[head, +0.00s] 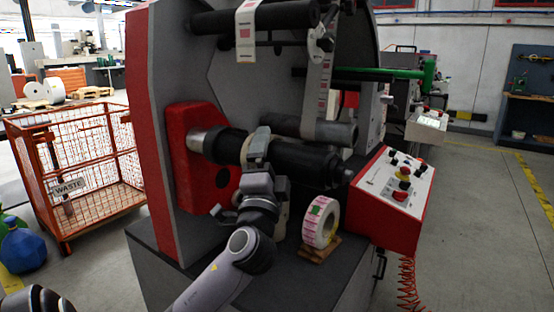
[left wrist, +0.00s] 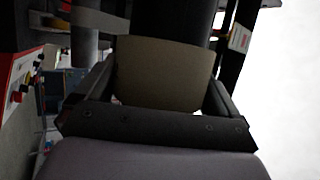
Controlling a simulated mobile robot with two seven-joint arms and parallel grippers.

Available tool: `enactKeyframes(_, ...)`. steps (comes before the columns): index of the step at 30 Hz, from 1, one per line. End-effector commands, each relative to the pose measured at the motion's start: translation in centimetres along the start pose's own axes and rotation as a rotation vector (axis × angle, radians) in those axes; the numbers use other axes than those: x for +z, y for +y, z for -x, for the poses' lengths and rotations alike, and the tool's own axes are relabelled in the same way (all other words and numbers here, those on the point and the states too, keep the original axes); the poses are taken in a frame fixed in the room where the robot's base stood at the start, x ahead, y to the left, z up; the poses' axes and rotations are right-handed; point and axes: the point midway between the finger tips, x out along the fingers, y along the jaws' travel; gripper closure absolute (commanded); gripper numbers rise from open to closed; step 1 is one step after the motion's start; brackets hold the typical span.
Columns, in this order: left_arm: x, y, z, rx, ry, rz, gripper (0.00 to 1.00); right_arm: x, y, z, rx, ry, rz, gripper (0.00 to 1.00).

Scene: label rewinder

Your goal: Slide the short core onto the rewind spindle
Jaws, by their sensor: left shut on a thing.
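The rewind spindle (head: 305,160) is a thick black bar that juts rightward from the red housing of the machine. The short core is a tan ring; its edge (head: 245,151) shows partway along the spindle, with black bar on both sides, and it appears to be around the bar. My left gripper (head: 258,148) is shut on the core from below and in front. In the left wrist view the tan core (left wrist: 162,75) fills the space between the fingers, with the dark spindle (left wrist: 198,18) behind it. The core's far side is hidden. My right gripper is not in view.
A label roll (head: 321,222) stands on a small wooden holder on the machine's deck. A grey roller (head: 310,130) with the label web lies behind the spindle. The red control panel (head: 395,195) is at the right. An orange waste cage (head: 80,170) stands left.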

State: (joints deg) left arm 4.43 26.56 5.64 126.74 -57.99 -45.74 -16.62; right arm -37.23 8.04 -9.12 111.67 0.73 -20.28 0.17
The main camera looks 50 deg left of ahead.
Motion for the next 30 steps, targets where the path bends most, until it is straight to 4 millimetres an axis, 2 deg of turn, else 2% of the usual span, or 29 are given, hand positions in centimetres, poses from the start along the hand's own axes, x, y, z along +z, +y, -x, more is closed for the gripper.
enactKeyframes(30, 5.6, 0.0, -2.3, 0.0, 0.001, -0.002, 0.35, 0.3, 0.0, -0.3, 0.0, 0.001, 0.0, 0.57)
